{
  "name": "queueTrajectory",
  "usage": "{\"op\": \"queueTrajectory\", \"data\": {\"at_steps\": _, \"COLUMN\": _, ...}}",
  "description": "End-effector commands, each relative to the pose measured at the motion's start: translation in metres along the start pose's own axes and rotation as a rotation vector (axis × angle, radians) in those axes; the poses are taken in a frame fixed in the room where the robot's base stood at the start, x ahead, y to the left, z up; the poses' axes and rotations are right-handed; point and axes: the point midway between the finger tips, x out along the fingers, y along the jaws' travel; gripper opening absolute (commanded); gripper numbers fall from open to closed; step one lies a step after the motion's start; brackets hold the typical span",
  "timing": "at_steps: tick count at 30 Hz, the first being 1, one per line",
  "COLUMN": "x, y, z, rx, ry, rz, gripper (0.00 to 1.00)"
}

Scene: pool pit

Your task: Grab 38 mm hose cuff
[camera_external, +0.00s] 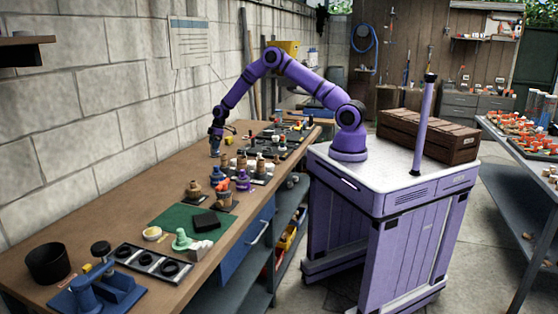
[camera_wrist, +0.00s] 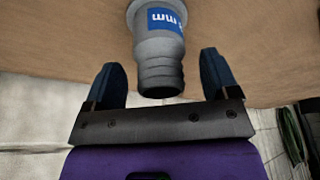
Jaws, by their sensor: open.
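A grey ribbed hose cuff (camera_wrist: 158,60) with a blue label reading "mm" in white shows in the wrist view, over the brown bench top. A number on the label is not readable. My gripper (camera_wrist: 164,75) is open, with one dark blue finger on each side of the cuff's ribbed end. Gaps show between the cuff and both fingers. In the external view my gripper (camera_external: 216,138) points down at the bench near the wall, and a small grey piece (camera_external: 214,150) shows right below it.
The long wooden bench (camera_external: 150,205) runs along the block wall. Several fittings stand on dark trays (camera_external: 262,178) to the right of my gripper. A green mat (camera_external: 180,218), a black cup (camera_external: 48,262) and a blue fixture (camera_external: 95,290) sit nearer the camera. Bare wood lies left of my gripper.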

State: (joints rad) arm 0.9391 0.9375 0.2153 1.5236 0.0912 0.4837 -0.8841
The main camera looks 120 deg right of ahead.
Motion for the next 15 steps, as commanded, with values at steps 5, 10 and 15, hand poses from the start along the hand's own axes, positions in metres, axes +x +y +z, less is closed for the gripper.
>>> {"op": "queueTrajectory", "data": {"at_steps": 5, "x": 0.0171, "y": 0.0000, "z": 0.0000, "rx": 0.000, "ry": 0.001, "rz": 0.001, "gripper": 0.81}}
{"op": "queueTrajectory", "data": {"at_steps": 10, "x": 0.0171, "y": 0.0001, "z": 0.0001, "rx": 0.000, "ry": 0.001, "rz": 0.001, "gripper": 0.81}}
{"op": "queueTrajectory", "data": {"at_steps": 15, "x": 0.0169, "y": 0.0001, "z": 0.0001, "rx": 0.000, "ry": 0.001, "rz": 0.001, "gripper": 0.46}}
